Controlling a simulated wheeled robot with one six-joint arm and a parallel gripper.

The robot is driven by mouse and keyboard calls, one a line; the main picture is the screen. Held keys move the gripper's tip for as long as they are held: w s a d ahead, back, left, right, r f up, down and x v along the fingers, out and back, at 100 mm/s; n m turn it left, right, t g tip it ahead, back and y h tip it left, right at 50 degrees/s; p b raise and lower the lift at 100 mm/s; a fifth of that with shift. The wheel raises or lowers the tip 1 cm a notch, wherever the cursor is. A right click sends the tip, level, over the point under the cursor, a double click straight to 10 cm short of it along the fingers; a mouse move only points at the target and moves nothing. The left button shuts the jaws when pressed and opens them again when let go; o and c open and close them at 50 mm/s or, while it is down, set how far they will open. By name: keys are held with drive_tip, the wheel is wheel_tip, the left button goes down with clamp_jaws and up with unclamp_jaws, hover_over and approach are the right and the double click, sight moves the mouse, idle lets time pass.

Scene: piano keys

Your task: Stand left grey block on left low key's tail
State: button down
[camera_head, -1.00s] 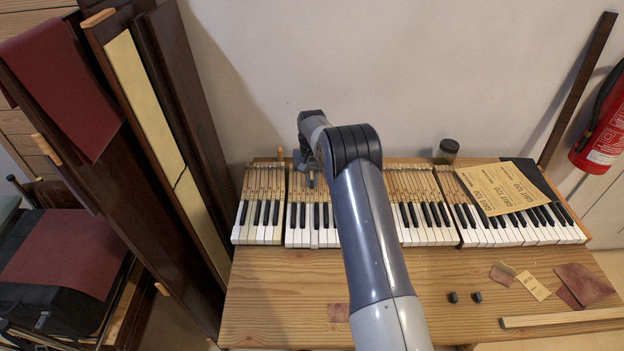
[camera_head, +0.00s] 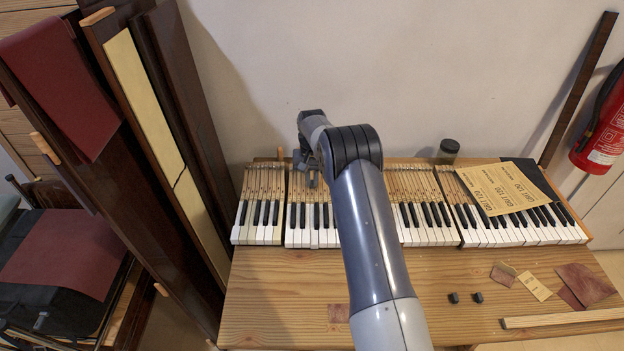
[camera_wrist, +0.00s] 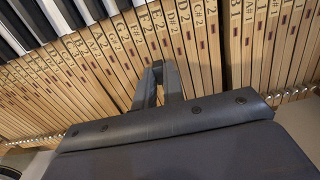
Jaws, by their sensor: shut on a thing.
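My gripper (camera_head: 308,180) is over the wooden key tails at the back of the keyboard, left of the middle. In the wrist view my gripper (camera_wrist: 158,68) points at the lettered tails, its fingers shut on a small grey block that is mostly hidden by them. I cannot tell whether the block touches a tail. The left low key (camera_head: 314,239) seems to be the one with a greyer front among the white keys left of my arm. Its tail is partly hidden by my gripper.
Two small dark blocks (camera_head: 465,298) stand on the bench (camera_head: 270,290) at the front right. Sandpaper sheets (camera_head: 496,188) lie over the right-hand keys. A dark jar (camera_head: 448,151) stands behind the keyboard. Tall wooden panels (camera_head: 150,130) lean at the left.

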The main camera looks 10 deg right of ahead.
drive_tip(key=shift+f+b, duration=0.35)
idle(0.4)
drive_tip(key=c, duration=1.8)
unclamp_jaws()
drive_tip(key=shift+c, duration=0.2)
drive_tip(key=shift+r, duration=0.1)
drive_tip(key=shift+r+p, duration=0.55)
drive_tip(key=shift+r, duration=0.5)
drive_tip(key=shift+o, duration=0.5)
drive_tip(key=o, duration=0.5)
drive_tip(key=shift+c, duration=0.2)
